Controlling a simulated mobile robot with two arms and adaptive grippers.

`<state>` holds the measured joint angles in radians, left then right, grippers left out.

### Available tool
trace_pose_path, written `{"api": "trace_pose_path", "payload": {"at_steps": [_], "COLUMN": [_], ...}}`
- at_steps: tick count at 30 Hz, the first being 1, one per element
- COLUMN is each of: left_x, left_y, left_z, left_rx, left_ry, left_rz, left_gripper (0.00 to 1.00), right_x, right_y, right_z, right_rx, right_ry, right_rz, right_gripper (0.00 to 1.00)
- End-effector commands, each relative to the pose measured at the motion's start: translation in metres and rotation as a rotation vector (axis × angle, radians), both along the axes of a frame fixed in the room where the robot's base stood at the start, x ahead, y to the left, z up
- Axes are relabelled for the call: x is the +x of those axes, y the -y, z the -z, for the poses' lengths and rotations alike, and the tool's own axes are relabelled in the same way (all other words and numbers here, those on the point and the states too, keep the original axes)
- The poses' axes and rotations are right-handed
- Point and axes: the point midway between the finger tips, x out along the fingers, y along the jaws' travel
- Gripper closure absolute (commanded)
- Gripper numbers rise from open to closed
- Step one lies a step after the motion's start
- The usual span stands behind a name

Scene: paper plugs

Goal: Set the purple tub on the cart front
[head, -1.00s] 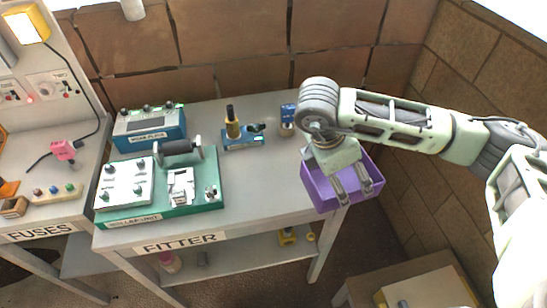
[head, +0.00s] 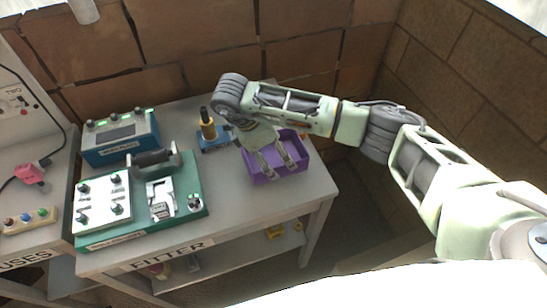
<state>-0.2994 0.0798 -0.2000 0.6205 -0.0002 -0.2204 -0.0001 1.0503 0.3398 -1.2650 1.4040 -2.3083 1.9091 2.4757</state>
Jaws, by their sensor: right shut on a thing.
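The purple tub (head: 291,168) is at the right end of the grey bench labelled FITTER. It is an open box, and I cannot tell whether it touches the bench top or hangs just above it. My right gripper (head: 278,171) comes down over it from above and is shut on it at the near side. The gripper and wrist hide part of the tub's inside and left wall. My left gripper is not in view. I cannot make out a cart in this view.
The bench (head: 225,220) holds a green lab unit (head: 190,208), a blue meter box (head: 120,140) and a blue stand with a yellow-black tool (head: 208,128). A FUSES table (head: 58,240) stands at left. A brick wall (head: 460,90) closes the right side. Bare bench top lies in front of the tub.

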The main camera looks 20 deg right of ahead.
Motion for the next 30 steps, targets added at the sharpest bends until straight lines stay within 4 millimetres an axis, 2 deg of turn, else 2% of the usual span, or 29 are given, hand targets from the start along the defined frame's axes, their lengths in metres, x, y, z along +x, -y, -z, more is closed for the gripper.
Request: {"api": "trace_pose_path", "payload": {"at_steps": [2,10,22,23,25,30], "left_x": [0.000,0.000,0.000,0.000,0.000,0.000], "left_y": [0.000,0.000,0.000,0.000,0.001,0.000], "left_z": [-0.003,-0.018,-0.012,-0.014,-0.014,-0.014], "left_rx": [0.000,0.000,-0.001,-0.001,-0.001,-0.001], "left_ry": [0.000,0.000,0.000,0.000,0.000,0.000], "left_rz": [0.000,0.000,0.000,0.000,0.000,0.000], "left_gripper": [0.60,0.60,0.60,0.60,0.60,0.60], "right_x": [0.001,0.001,0.001,0.001,0.001,0.001], "right_y": [-0.001,-0.001,-0.001,-0.001,-0.001,-0.001], "right_z": [0.003,0.037,0.046,0.044,0.044,0.044], "right_rx": [-0.002,-0.002,-0.001,-0.001,-0.001,-0.001], "right_ry": [-0.001,-0.001,0.001,0.001,0.001,0.001], "right_rz": [0.000,0.000,0.000,0.000,0.000,0.000], "right_gripper": [0.39,0.39,0.39,0.04,0.00,0.00]}}
